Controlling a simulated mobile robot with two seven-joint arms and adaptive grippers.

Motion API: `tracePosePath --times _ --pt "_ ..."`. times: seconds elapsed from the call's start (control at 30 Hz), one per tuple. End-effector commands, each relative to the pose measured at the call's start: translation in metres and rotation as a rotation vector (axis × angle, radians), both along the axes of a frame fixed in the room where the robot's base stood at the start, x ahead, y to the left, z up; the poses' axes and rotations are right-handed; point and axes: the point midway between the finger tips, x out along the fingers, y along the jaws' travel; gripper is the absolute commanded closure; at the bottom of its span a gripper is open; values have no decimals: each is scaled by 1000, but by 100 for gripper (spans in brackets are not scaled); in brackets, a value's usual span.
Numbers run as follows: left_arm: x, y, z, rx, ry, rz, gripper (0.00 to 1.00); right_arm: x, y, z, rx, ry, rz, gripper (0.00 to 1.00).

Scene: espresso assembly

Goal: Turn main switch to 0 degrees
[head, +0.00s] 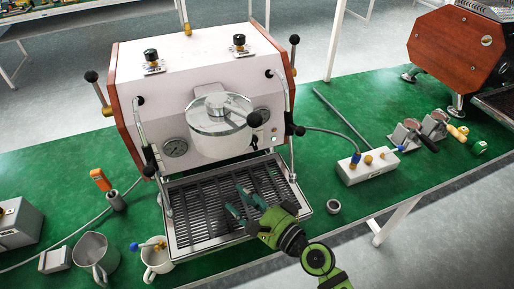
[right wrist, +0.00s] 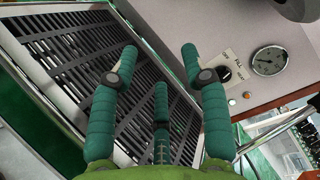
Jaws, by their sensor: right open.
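The white espresso machine (head: 200,60) with wooden side panels stands on the green table. In the right wrist view, a black rotary knob on a pale label plate, which looks like the main switch (right wrist: 226,74), sits on the front panel beside a round gauge (right wrist: 269,60). Its exact angle is hard to read. In the head view I cannot make out this knob clearly. My right gripper (head: 238,202) is open and empty over the drip tray (head: 190,230), apart from the panel. In the right wrist view its fingers (right wrist: 160,54) are spread, left of the knob. My left gripper is not in view.
A white box with brass fittings (head: 366,168) and portafilters (head: 410,135) lie to the right. Metal cups (head: 93,254) stand at the front left. The group head (head: 218,125) with its black-tipped handle juts out above the tray. Bent wands hang at both sides.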

Motion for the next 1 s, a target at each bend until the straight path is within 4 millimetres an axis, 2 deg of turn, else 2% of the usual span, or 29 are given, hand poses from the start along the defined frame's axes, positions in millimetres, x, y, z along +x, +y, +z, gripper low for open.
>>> tracePosePath --times 0.03,0.13,0.2,0.33,0.53,0.8,1.0 --pt "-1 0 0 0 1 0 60 17 -2 9 140 53 -53 54" --pt "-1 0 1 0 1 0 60 49 -14 18 448 197 -181 54" --pt "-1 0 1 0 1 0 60 68 -26 16 627 294 -265 54" --pt "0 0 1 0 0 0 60 90 -43 6 845 424 -384 54" --pt "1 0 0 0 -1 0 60 106 -50 -3 948 486 -447 54" --pt "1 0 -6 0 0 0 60 144 -36 -3 946 485 -444 54" --pt "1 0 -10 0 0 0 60 163 -30 -3 942 486 -444 54"
